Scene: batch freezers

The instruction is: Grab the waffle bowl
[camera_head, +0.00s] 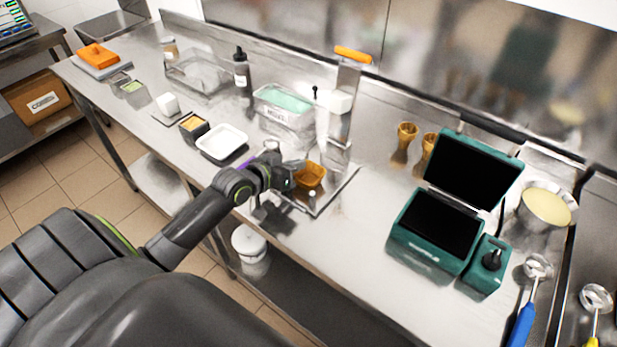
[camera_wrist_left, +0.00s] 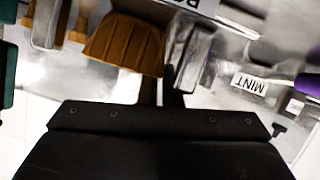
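The waffle bowl (camera_head: 311,176) is a small golden-brown bowl near the middle of the steel counter in the head view. In the left wrist view the ribbed wall of the waffle bowl (camera_wrist_left: 122,45) fills the upper left-centre, right by the fingers. My left gripper (camera_head: 295,175) is at the bowl's left side in the head view. In the left wrist view my left gripper's dark fingers (camera_wrist_left: 163,88) reach the bowl's edge, and one finger is partly hidden by the bowl. I cannot tell whether they are closed on its wall. My right gripper is not in view.
A teal waffle iron (camera_head: 438,222) stands open to the right, with cones (camera_head: 404,142) in a holder behind. A clear tub (camera_head: 284,105) with mint contents is behind the bowl. A white tray (camera_head: 222,141) is to its left. Counter space in front right is clear.

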